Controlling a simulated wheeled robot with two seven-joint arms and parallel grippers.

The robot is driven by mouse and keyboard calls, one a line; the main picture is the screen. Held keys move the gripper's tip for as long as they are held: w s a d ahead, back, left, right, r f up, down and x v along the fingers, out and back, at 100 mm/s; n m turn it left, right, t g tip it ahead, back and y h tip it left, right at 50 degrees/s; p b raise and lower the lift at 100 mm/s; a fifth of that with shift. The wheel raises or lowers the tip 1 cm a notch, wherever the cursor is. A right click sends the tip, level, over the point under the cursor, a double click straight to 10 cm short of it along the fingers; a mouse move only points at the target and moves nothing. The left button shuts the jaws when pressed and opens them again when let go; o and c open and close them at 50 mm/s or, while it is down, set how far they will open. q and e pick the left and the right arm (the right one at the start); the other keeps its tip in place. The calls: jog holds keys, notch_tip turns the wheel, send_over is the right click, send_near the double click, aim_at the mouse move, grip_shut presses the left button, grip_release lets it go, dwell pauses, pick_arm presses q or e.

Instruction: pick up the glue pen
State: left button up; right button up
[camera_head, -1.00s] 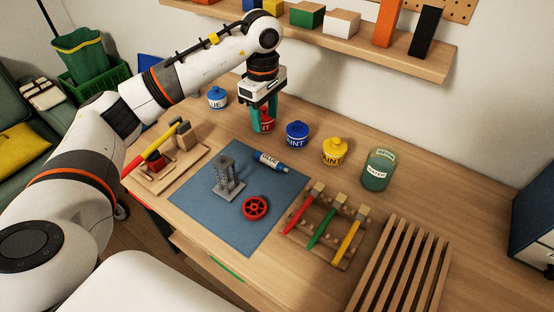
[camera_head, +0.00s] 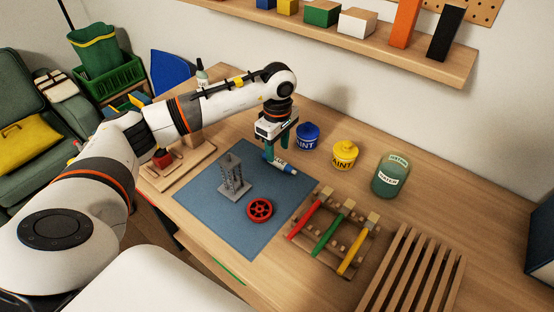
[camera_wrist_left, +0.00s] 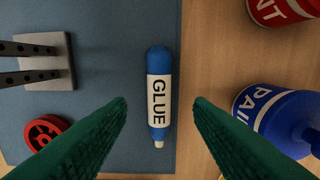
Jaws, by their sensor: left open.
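The glue pen (camera_head: 281,165) is a blue tube with a white label reading GLUE. It lies flat on the blue mat (camera_head: 207,205) near the mat's right edge. In the left wrist view the glue pen (camera_wrist_left: 158,95) lies lengthwise between my two green fingers, with its pale tip toward the bottom. My left gripper (camera_head: 281,150) is open above the pen, its fingers on either side with gaps between them and the pen. In the head view the fingers partly hide the pen's left end. My right gripper is not in view.
A grey printed tower (camera_head: 233,178) and red wheel (camera_head: 260,210) share the mat. Blue (camera_head: 307,137) and yellow (camera_head: 345,155) paint pots stand behind the pen. A red pot (camera_wrist_left: 287,10) shows in the wrist view. The brush rack (camera_head: 322,238) is at the right.

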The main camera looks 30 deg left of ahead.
aim_at(277, 159)
pick_arm(q)
jog(key=shift+a+f, duration=0.1)
jog(key=shift+f, duration=1.65)
grip_shut()
jog(key=shift+r, duration=0.1)
